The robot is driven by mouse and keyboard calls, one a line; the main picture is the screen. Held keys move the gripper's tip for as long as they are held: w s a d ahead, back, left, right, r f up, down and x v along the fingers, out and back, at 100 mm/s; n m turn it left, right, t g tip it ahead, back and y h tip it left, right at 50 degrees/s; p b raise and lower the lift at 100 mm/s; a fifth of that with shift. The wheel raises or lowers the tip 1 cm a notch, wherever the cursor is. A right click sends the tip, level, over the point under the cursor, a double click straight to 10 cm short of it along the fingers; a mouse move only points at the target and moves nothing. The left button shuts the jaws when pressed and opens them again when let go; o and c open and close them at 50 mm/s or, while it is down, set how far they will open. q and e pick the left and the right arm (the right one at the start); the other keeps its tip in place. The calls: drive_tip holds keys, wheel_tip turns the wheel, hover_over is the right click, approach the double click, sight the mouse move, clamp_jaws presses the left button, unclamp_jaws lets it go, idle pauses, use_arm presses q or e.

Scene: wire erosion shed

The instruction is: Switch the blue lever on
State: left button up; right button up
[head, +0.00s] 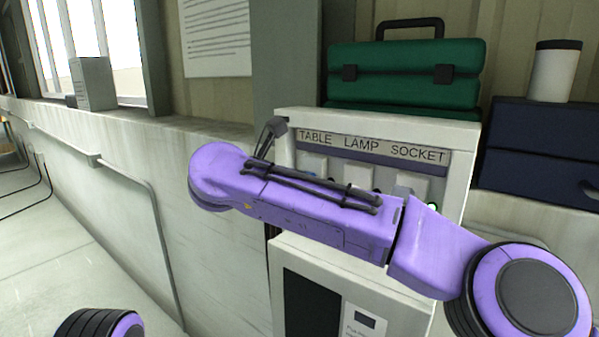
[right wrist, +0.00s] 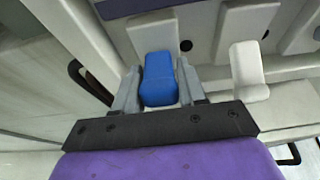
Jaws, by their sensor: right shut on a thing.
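The blue lever (right wrist: 158,82) shows in the right wrist view, between the two grey fingers of my right gripper (right wrist: 158,70). The fingers are shut on its sides. A small dark round spot (right wrist: 186,45) sits on the panel just beyond the lever. I cannot tell which of the lever's positions is on. My left gripper is out of view.
A white lever (right wrist: 248,72) stands close to the right of my fingers in the right wrist view. A green toolbox (head: 405,75) sits behind the panel's top. A dark blue box (head: 535,145) with a white canister (head: 553,75) is at the right. A dark bracket (head: 270,135) sticks out at the panel's left.

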drive_tip(key=shift+w+d+r+g+y+p, duration=0.1)
drive_tip(key=shift+r+g+y+p, duration=0.45)
drive_tip(key=shift+p, duration=0.55)
drive_tip(key=shift+w+d+r+g+y+p, duration=0.1)
drive_tip(key=shift+r+g+y+p, duration=0.15)
drive_tip(key=shift+g+y+p, duration=0.55)
drive_tip(key=shift+h, duration=0.25)
drive_tip(key=o, duration=1)
drive_tip(key=shift+a, duration=0.1)
drive_tip(key=shift+s+p, duration=0.1)
drive_tip(key=shift+p, duration=0.2)
drive_tip(key=p+v, duration=0.4)
drive_tip(key=v, duration=0.6)
drive_tip(key=shift+a+r, duration=0.1)
drive_tip(key=shift+r, duration=0.1)
